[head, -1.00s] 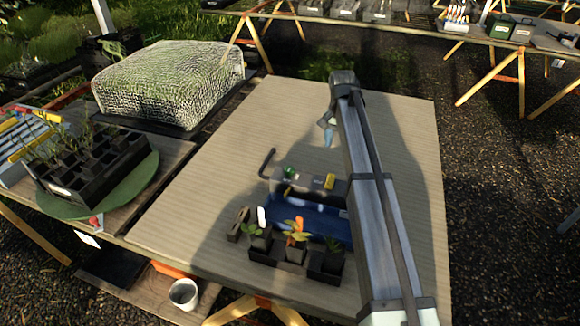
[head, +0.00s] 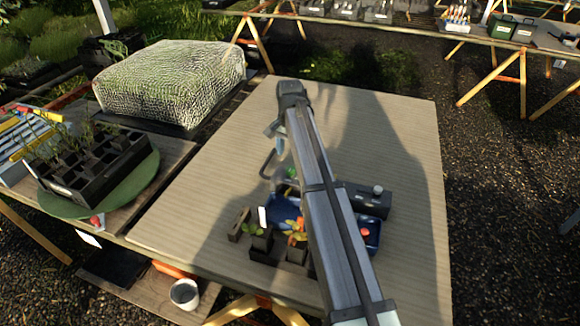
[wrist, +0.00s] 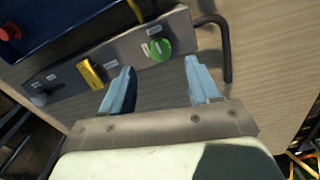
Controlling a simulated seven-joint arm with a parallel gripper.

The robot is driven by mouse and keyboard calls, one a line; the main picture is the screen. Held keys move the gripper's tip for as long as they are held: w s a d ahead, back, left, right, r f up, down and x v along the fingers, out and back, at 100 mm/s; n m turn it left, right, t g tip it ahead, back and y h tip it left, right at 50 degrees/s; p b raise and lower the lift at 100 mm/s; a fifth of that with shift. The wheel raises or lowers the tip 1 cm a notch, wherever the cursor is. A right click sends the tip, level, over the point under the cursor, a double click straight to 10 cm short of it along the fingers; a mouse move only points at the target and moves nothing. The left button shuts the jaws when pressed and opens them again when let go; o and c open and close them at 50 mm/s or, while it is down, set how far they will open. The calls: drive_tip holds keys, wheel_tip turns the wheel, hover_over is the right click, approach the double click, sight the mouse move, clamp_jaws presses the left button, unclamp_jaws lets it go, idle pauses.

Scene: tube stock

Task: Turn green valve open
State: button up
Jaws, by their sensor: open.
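The green valve (wrist: 159,49) is a round green knob on the grey panel (wrist: 122,53) of a blue box. In the head view the green valve (head: 292,172) shows just beside my arm. My gripper (wrist: 160,88) is open, its two blue fingers apart with nothing between them. In the wrist view the green knob lies just beyond the gap between the fingertips, and the fingers look apart from it. In the head view my gripper (head: 275,140) is above the table near the valve, partly hidden by my arm.
A yellow handle (wrist: 91,73) and a grey knob (wrist: 40,99) sit on the same panel. A dark bent pipe (wrist: 226,50) leaves its end. Potted plants (head: 262,237) stand in front of the blue box (head: 371,238). The table's far part (head: 380,130) is clear.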

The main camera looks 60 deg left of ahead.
sight(290, 169)
drive_tip(key=shift+f, duration=3.4)
drive_tip(key=shift+c, duration=0.2)
drive_tip(key=c, duration=1)
